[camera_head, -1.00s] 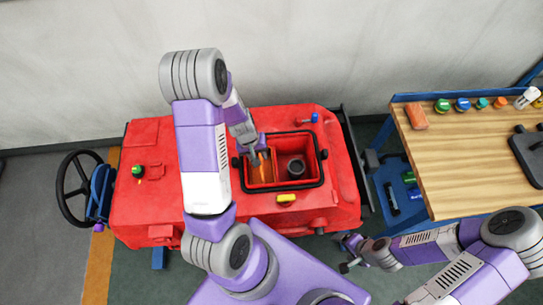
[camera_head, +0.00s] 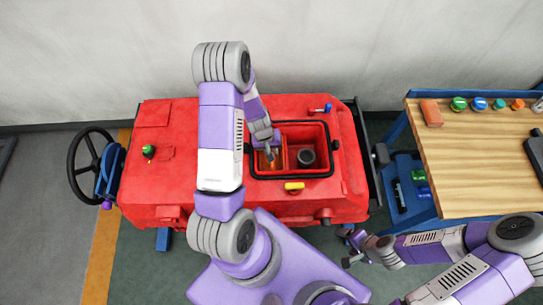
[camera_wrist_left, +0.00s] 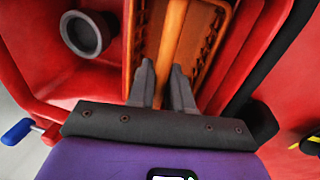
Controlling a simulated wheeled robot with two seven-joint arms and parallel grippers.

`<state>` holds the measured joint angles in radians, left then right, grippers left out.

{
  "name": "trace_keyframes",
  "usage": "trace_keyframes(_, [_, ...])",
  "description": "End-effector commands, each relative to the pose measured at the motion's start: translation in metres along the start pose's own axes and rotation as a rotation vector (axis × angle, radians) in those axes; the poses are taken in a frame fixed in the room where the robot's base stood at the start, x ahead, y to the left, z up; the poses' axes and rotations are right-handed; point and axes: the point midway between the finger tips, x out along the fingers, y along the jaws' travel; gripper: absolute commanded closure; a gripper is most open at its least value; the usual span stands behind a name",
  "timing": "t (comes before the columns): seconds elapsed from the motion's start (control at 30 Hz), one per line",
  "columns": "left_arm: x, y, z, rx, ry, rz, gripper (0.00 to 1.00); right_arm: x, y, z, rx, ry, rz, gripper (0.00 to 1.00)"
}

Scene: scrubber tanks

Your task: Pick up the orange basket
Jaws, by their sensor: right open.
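The orange basket (camera_head: 263,160) sits in the left part of the rectangular opening in the red machine (camera_head: 170,185). In the left wrist view it is a mesh-walled basket (camera_wrist_left: 213,50) with an orange bar across its middle. My left gripper (camera_head: 270,148) reaches down into the opening at the basket. In the left wrist view the two fingers of my left gripper (camera_wrist_left: 163,68) stand on either side of the bar. I cannot tell whether they grip it. My right gripper (camera_head: 350,246) is open and empty, low in front of the machine's right end.
A dark round port (camera_head: 306,157) lies right of the basket inside the opening, which has a black rim. A yellow latch (camera_head: 294,186) is at the front edge. A wooden workbench (camera_head: 480,160) with a brick-coloured block (camera_head: 431,113) stands on the right. A black steering wheel (camera_head: 88,165) is at left.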

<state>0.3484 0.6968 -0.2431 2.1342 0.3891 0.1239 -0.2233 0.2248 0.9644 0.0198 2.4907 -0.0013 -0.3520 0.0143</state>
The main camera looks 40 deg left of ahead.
Motion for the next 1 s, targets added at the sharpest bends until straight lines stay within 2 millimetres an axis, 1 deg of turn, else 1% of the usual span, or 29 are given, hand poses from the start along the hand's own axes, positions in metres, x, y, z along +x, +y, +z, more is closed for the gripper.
trace_keyframes(0.03, [0.0, 0.0, 0.0, 0.0, 0.0, 0.0, 0.97, 0.0, 0.0, 0.0, 0.0, 0.0, 0.0, 0.19])
trace_keyframes(0.07, [0.0, 0.0, 0.0, 0.0, 0.0, 0.0, 1.0, 0.0, 0.0, 0.0, 0.0, 0.0, 0.0, 0.19])
trace_keyframes(0.43, [-0.001, 0.0, 0.0, 0.0, 0.0, 0.001, 1.0, 0.0, 0.0, 0.0, 0.0, 0.0, 0.0, 0.19])
trace_keyframes(0.57, [-0.007, 0.002, -0.001, 0.002, 0.001, 0.001, 1.0, -0.002, -0.001, 0.0, 0.0, 0.0, 0.0, 0.19])
trace_keyframes(0.67, [-0.017, 0.004, -0.001, 0.002, 0.002, 0.001, 1.0, -0.004, -0.002, 0.0, 0.0, 0.0, 0.0, 0.19])
trace_keyframes(0.77, [-0.032, 0.007, -0.001, 0.003, 0.003, 0.002, 1.0, -0.008, -0.003, 0.0, 0.0, 0.0, 0.0, 0.19])
trace_keyframes(1.0, [-0.081, 0.018, -0.001, 0.004, 0.005, 0.003, 1.0, -0.021, -0.008, 0.001, 0.0, 0.0, 0.0, 0.19])
